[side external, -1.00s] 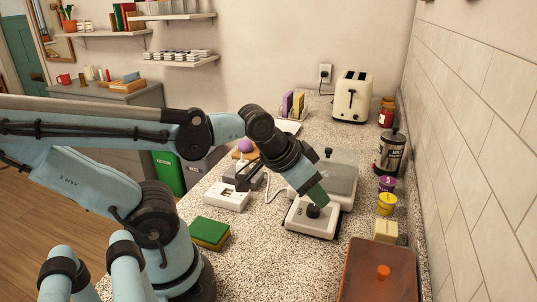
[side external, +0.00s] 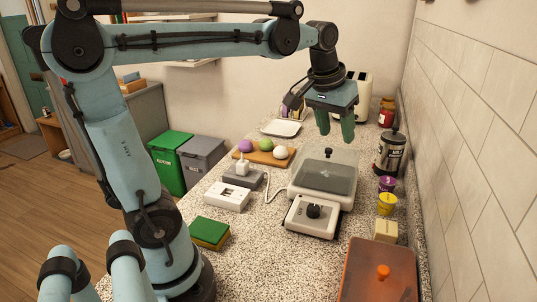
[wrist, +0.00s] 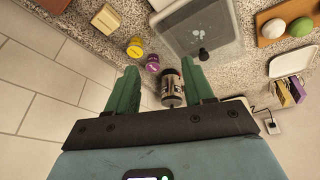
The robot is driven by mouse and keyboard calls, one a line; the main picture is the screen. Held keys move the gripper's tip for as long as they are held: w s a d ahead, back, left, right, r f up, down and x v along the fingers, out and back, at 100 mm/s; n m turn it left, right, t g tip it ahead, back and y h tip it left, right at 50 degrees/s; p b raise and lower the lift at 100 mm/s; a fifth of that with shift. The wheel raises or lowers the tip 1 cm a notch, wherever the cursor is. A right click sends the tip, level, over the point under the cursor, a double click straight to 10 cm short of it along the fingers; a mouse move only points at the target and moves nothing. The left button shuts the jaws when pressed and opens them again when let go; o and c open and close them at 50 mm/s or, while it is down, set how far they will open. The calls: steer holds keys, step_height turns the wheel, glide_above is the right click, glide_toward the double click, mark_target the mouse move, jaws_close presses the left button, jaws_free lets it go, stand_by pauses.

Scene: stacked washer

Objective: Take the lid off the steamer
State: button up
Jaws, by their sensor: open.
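My gripper (side external: 336,136) has green fingers pointing down, spread apart and empty, above the far part of the lid.
A toaster (side external: 365,90) is behind. An orange-lidded box (side external: 380,275) is at front right.

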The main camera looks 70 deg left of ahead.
steer(key=w+a+r+n+g, duration=0.2)
steer(key=w+a, duration=0.3)
steer(key=n+g, duration=0.2)
steer(key=n, duration=0.1)
glide_above(329, 149)
steer(key=shift+h, duration=0.3)
steer(key=f, duration=0.7)
steer(key=shift+w+a+f, duration=0.15)
steer(key=shift+a+f, duration=0.1)
steer(key=shift+d+f, duration=0.2)
steer(key=shift+f, duration=2.5)
steer(key=shift+c, duration=0.3)
jaws_close()
